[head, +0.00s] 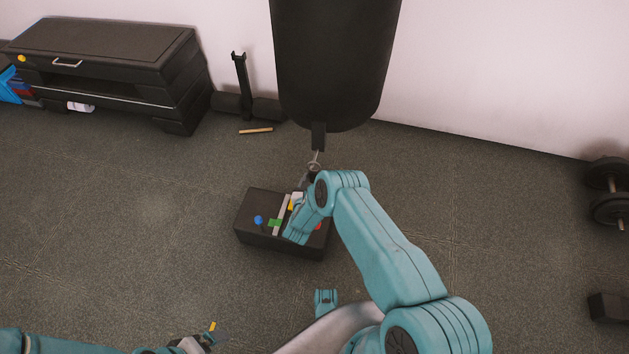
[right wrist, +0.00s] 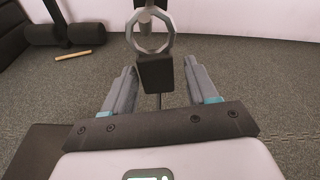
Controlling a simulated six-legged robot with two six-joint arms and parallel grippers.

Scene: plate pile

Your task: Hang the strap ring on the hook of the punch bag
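The black punch bag (head: 335,60) hangs at the top centre of the head view. A short strap below it carries a metal hook (head: 317,156). In the right wrist view the grey strap ring (right wrist: 128,38) overlaps the hook (right wrist: 145,17); whether it is fully seated is unclear. A black strap block (right wrist: 155,75) is below the ring, between the fingers. My right gripper (right wrist: 160,72) has its fingers apart, with a visible gap on the block's right side. My left gripper (head: 205,338) is partly visible at the bottom edge; its fingers are unclear.
A black box (head: 280,246) with small coloured items stands on the floor below the bag. A black bench cabinet (head: 110,55) is at back left, with a wooden stick (head: 256,131) nearby. Floor between is clear.

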